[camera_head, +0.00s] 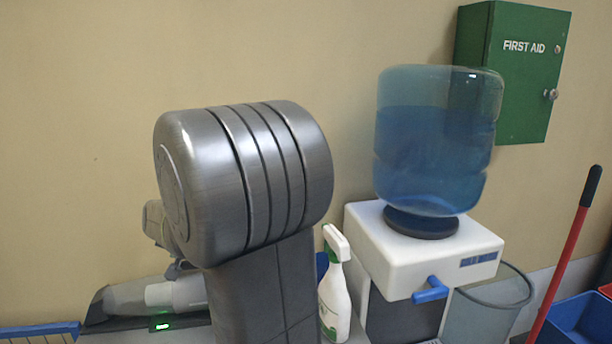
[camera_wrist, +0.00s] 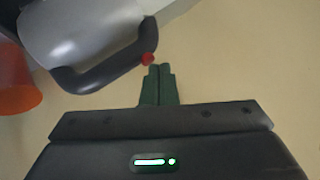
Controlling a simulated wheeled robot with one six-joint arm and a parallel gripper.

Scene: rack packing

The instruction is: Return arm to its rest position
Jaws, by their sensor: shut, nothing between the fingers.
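My gripper (camera_wrist: 160,72) shows in the wrist view with its two green fingers together and nothing between them. Beyond the fingertips is plain beige wall. In the head view, my arm's large grey joint fills the middle. The dark gripper body with its green light shows at the lower left; its fingers cannot be made out there.
A grey vessel (camera_wrist: 85,30) with a dark handle and an orange object (camera_wrist: 15,80) lie left of my fingers. In the head view, a spray bottle (camera_head: 335,290), water dispenser (camera_head: 425,250), first-aid cabinet (camera_head: 510,75), red pole (camera_head: 565,265) and blue bin (camera_head: 575,322) stand right.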

